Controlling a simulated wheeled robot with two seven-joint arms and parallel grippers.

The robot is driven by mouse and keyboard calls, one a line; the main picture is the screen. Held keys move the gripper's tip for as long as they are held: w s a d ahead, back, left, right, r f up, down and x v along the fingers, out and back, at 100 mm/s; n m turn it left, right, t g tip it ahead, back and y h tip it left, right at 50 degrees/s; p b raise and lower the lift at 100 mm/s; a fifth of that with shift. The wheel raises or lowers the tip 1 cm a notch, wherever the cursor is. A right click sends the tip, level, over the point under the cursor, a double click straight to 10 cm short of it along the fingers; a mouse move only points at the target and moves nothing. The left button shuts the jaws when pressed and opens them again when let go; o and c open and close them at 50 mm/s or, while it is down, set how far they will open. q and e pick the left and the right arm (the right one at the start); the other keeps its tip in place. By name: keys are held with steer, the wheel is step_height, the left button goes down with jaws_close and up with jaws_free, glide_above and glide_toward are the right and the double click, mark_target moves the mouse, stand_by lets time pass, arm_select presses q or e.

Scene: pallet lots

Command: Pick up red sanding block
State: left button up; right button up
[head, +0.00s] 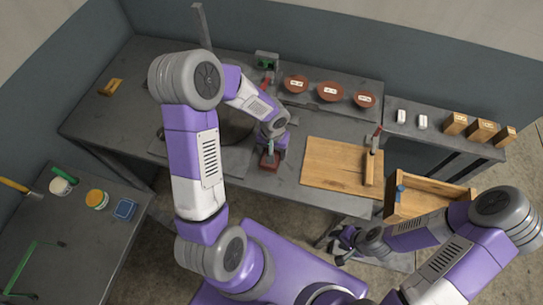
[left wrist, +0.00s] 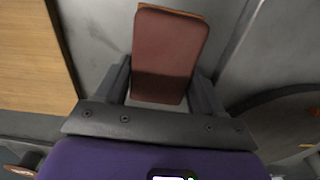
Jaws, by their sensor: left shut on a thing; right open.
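The red sanding block (head: 269,161) is at the front edge of the grey workbench, under my left gripper (head: 269,153). In the left wrist view the block (left wrist: 170,55) shows its flat dark red face, with a thin tan edge at the far end. The fingers of my left gripper (left wrist: 165,90) are shut on its two sides. I cannot tell whether the block touches the bench or is just above it. My right gripper (head: 328,248) is open and empty, low in front of the bench, below the wooden board.
Several red-brown bowls (head: 330,91) stand behind. A wooden crate (head: 430,190) is at the right. A side table (head: 75,245) with jars is at the left.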

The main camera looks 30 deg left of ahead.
arm_select(q)
steer(key=shift+r+p, duration=0.95)
steer(key=shift+r, duration=4.1)
